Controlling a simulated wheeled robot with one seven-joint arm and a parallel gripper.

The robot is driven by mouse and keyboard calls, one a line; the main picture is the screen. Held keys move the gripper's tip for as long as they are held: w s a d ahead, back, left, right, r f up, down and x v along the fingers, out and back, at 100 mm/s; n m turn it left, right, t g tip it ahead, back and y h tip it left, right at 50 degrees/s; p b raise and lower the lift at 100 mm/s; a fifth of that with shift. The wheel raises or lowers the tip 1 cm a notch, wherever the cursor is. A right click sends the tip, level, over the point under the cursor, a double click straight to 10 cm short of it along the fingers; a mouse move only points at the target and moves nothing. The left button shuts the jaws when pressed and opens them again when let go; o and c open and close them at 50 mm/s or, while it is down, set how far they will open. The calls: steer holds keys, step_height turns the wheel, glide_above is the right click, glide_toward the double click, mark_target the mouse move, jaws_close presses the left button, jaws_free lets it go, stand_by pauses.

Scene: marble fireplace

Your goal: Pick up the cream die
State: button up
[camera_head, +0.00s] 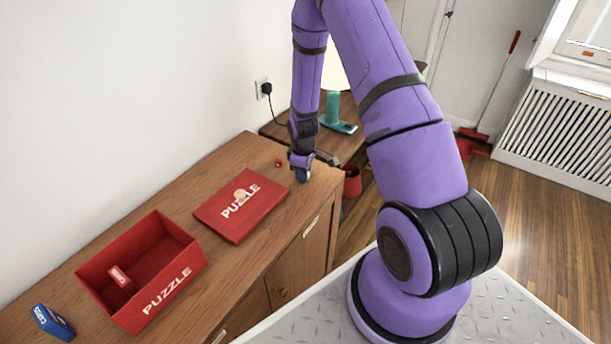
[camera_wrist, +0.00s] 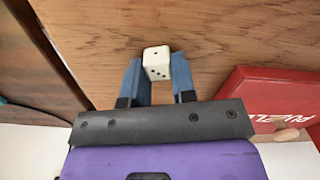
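The cream die (camera_wrist: 157,63) has dark pips and shows in the wrist view between the blue fingertips of my gripper (camera_wrist: 158,75). The fingers sit close on both sides of it and look to be touching it. In the head view my gripper (camera_head: 301,168) points down at the far right end of the wooden cabinet top. The die is hidden there behind the gripper. I cannot tell whether the die rests on the wood or is slightly above it.
A red puzzle lid (camera_head: 225,224) bears a round tan piece (camera_head: 240,195). A small red object (camera_head: 278,162) lies left of my gripper. The open red puzzle box (camera_head: 180,282) holds a small red box (camera_head: 121,278). A blue card box (camera_head: 53,322) lies front left.

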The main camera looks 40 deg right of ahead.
steer(key=shift+c, duration=1)
steer(key=shift+r, duration=0.1)
steer(key=shift+r, duration=0.85)
steer(key=shift+s+a+r, duration=0.1)
steer(key=shift+s+r, duration=0.05)
steer(key=shift+r, duration=0.3)
steer(key=shift+s+a+r, duration=0.1)
steer(key=shift+s+r, duration=0.05)
steer(key=shift+r, duration=0.3)
steer(key=s+a+r, duration=0.1)
steer(key=s+a, duration=0.5)
steer(key=s, duration=0.8)
steer(key=shift+a+r, duration=0.15)
steer(key=shift+a, duration=0.05)
steer(key=shift+w, duration=0.15)
